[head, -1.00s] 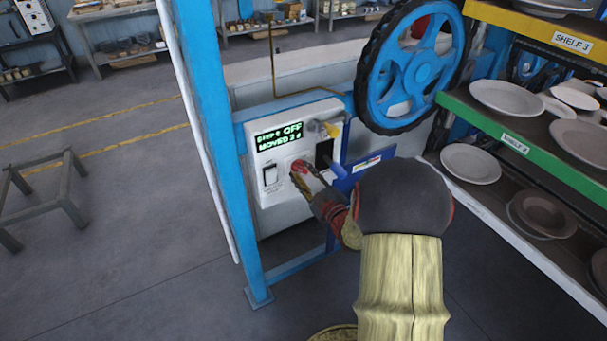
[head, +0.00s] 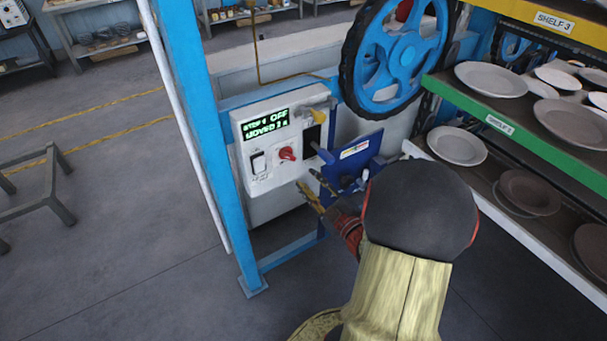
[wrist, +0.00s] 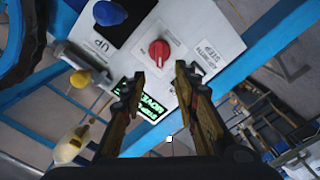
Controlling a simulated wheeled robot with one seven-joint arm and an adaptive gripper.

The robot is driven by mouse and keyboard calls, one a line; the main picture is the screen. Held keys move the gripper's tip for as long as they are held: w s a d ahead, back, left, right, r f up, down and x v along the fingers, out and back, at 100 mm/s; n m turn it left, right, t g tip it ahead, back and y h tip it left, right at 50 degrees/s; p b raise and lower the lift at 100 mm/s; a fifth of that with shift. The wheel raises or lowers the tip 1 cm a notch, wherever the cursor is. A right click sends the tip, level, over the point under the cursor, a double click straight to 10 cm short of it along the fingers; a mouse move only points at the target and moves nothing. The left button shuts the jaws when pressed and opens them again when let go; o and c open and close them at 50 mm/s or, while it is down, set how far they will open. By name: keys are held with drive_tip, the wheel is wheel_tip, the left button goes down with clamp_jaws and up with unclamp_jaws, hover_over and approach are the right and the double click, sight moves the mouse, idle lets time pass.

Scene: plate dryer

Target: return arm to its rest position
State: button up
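My gripper (head: 318,191) is in front of the lower right of the white control box, apart from it. In the wrist view its two worn yellow fingers (wrist: 162,100) are spread with nothing between them. The red knob also shows in the wrist view (wrist: 159,51), beyond the fingertips. My arm is stretched forward from the bottom of the head view.
A blue post (head: 205,150) stands left of the box. A blue wheel (head: 395,55) is above right. Shelves with plates (head: 457,146) fill the right side, close to my arm. A low metal stand (head: 60,185) is at left. The floor between is clear.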

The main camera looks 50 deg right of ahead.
drive_tip(key=shift+s+a, duration=0.15)
drive_tip(key=shift+s, duration=0.4)
drive_tip(key=shift+w, duration=0.1)
drive_tip(key=g+y, duration=0.1)
drive_tip(key=g, duration=0.1)
approach(285, 156)
drive_tip(key=x, duration=0.4)
drive_tip(key=shift+w, duration=0.4)
drive_tip(key=a+r+m+g+h, duration=0.2)
drive_tip(key=a+r+m+g, duration=0.15)
drive_tip(key=r, duration=0.35)
drive_tip(key=s+a+r+m+g+y, duration=0.1)
drive_tip(key=s+a+r+g+y, duration=0.1)
drive_tip(key=s+a, duration=0.6)
drive_tip(key=s+a+r+m+g+y+p, duration=0.1)
drive_tip(key=s+a+r+m+g+y, duration=0.1)
drive_tip(key=s+a, duration=0.7)
drive_tip(key=a+g+y, duration=0.1)
drive_tip(key=a+g, duration=0.1)
drive_tip(key=a, duration=0.6)
drive_tip(key=shift+s+r, duration=0.2)
drive_tip(key=shift+r, duration=0.2)
drive_tip(key=shift+g, duration=0.25)
